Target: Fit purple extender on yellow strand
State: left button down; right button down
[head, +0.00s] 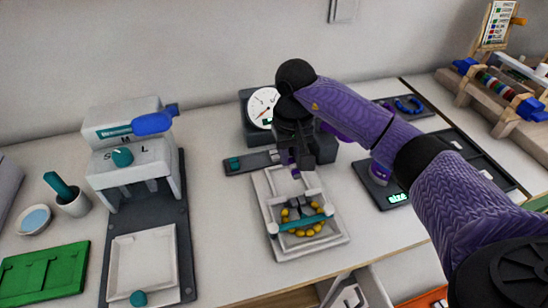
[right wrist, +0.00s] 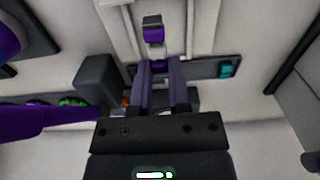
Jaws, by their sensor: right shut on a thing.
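The yellow strand (head: 313,231) is a curved row of yellow beads on a white board (head: 334,242). A teal bar (head: 305,223) lies across it. My right gripper (head: 298,165) is above the board's far end, apart from the strand. It is shut on a small piece that I take to be the purple extender; its purple end (right wrist: 153,24) shows beyond the fingertips (right wrist: 164,66) in the right wrist view. The fingers hide most of the piece. My left gripper is not in view.
A dial gauge (head: 263,107) stands behind the gripper. A dark strip with a teal block (head: 234,163) lies left of it. A white press (head: 131,157) and green tray (head: 44,273) are at left. A scale with a lit display (head: 397,197) is at right, near my arm.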

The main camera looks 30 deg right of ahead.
aim_at(289, 185)
jog(key=shift+f+b, duration=0.35)
jog(key=shift+f, duration=0.2)
notch_tip(289, 185, down, 5)
jog(key=b, duration=0.3)
jog(key=shift+f+b, duration=0.15)
jog(key=shift+b, duration=0.2)
